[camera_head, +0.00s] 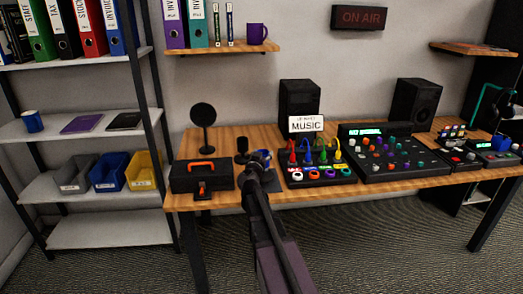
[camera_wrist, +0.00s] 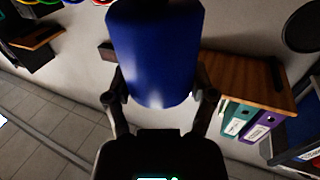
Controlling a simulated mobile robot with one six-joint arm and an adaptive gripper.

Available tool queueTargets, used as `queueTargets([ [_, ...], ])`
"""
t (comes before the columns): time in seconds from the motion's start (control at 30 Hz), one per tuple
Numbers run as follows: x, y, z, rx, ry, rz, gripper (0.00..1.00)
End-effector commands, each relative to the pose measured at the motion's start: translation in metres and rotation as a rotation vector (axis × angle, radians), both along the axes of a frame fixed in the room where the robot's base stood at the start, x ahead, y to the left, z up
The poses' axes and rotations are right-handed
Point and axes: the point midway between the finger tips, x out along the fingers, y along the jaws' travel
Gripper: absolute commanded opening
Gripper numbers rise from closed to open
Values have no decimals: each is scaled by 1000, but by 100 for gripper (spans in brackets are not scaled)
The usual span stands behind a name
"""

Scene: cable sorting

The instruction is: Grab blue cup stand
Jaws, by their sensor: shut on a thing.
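A blue cylindrical piece (camera_wrist: 152,50), which fits the blue cup stand, fills the upper middle of the wrist view. It has a smooth side and a rounded near edge. My gripper (camera_wrist: 160,92) is shut on it, with one finger at each side. In the head view my gripper (camera_head: 257,162) is over the front part of the wooden table, left of the music panel. There, my gripper and arm mostly hide the held piece. I cannot tell whether it is clear of the table.
The wooden table (camera_head: 225,199) carries a dark toolbox (camera_head: 203,177) to the left and a panel with coloured cables and knobs (camera_head: 317,168) to the right. A round black stand (camera_head: 203,115) is behind the toolbox. A blue mug (camera_head: 32,122) sits on the left shelf.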

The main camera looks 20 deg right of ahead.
Motion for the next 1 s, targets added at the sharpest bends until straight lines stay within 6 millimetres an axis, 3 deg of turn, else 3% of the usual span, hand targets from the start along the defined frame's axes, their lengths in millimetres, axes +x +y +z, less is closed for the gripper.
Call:
queueTargets([
  [0.03,-15,4,2,-1,1,0,11],
  [0.2,-50,15,6,-1,1,1,11],
  [0.43,-86,26,9,-1,1,0,11],
  [0.7,-104,31,11,-1,1,0,11],
  [1.0,-106,32,11,-1,1,0,11],
])
